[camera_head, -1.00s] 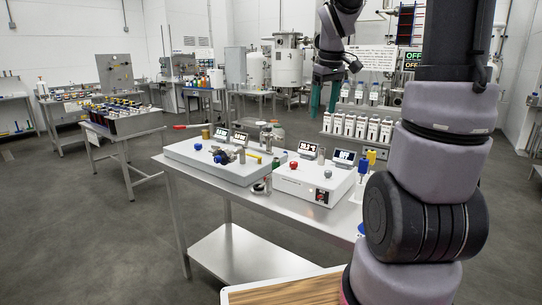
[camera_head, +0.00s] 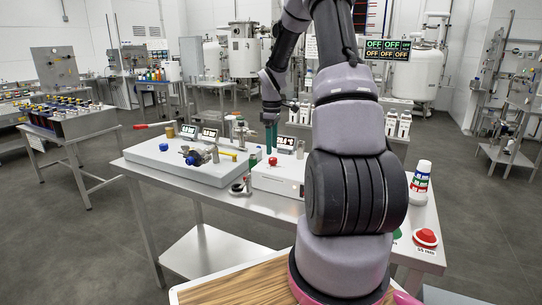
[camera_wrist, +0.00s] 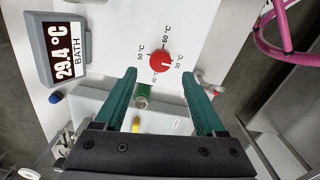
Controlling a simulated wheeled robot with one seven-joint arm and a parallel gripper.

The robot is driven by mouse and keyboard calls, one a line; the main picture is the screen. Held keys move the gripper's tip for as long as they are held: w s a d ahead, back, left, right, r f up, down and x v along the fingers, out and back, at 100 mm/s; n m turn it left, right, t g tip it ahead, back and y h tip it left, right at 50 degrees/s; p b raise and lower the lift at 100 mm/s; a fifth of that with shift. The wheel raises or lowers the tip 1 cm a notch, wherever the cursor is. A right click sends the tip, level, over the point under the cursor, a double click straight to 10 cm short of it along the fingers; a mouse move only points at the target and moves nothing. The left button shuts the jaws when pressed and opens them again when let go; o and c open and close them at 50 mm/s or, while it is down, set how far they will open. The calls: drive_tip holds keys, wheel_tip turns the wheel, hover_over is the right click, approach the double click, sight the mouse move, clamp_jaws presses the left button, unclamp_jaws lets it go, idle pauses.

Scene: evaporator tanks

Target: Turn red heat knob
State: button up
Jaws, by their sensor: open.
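The red heat knob (camera_wrist: 166,63) sits on the white panel of a bath unit (camera_wrist: 115,50), with a dial printed around it that includes 30, 50 and 60 °C. My gripper (camera_wrist: 160,75) is open and empty, its two teal fingers pointing towards the knob, one on each side of it in the picture. I cannot tell the remaining gap, but no contact shows. In the head view, the knob (camera_head: 273,161) is a small red cap on the white box (camera_head: 277,180). My gripper (camera_head: 270,136) hangs just behind and above it.
A display (camera_wrist: 68,52) reads 29.4 °C BATH beside the knob. In the head view, a second white unit (camera_head: 170,165) and a red-capped button (camera_head: 426,237) share the steel table.

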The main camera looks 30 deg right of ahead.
sight(272, 158)
drive_tip(key=shift+f, duration=2.2)
clamp_jaws()
